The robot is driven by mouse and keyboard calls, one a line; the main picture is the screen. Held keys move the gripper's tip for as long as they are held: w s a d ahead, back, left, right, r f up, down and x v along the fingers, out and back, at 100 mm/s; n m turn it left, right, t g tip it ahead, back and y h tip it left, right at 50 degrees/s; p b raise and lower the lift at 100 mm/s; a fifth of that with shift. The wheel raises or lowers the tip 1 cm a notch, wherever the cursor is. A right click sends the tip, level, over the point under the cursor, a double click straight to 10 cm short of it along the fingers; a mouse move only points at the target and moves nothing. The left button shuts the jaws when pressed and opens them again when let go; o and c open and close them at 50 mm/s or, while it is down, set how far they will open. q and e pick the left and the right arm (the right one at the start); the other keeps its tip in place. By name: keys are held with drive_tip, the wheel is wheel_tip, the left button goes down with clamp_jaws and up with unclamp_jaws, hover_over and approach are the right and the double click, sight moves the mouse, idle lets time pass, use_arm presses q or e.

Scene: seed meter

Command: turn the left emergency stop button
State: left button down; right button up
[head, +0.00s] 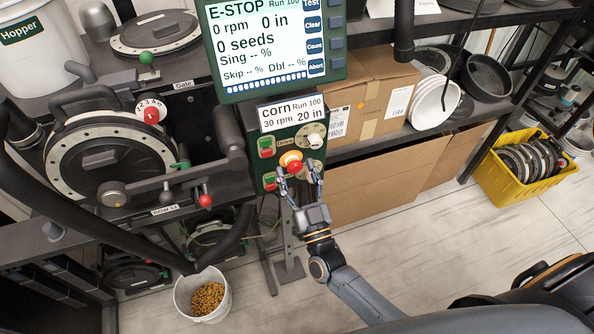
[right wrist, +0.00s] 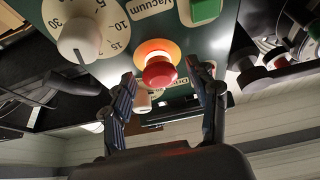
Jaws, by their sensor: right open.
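The emergency stop button (head: 294,167), a red mushroom knob on an orange base, sits low on the green control panel (head: 283,133). It also shows in the right wrist view (right wrist: 160,71), between and just beyond my fingertips. My right gripper (head: 299,178) is open and empty in front of it, with one finger on each side. A small gap seems to remain between the fingers and the knob; I cannot tell whether either touches. I see only one such red knob with an orange base. My left gripper is not in view.
The display (head: 270,45) above reads E-STOP. A round seed meter (head: 105,158) stands left, cardboard boxes (head: 375,95) right. A bucket of seeds (head: 203,297) is below.

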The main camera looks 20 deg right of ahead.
drive_tip(key=shift+c, duration=0.3)
drive_tip(key=c, duration=1.1)
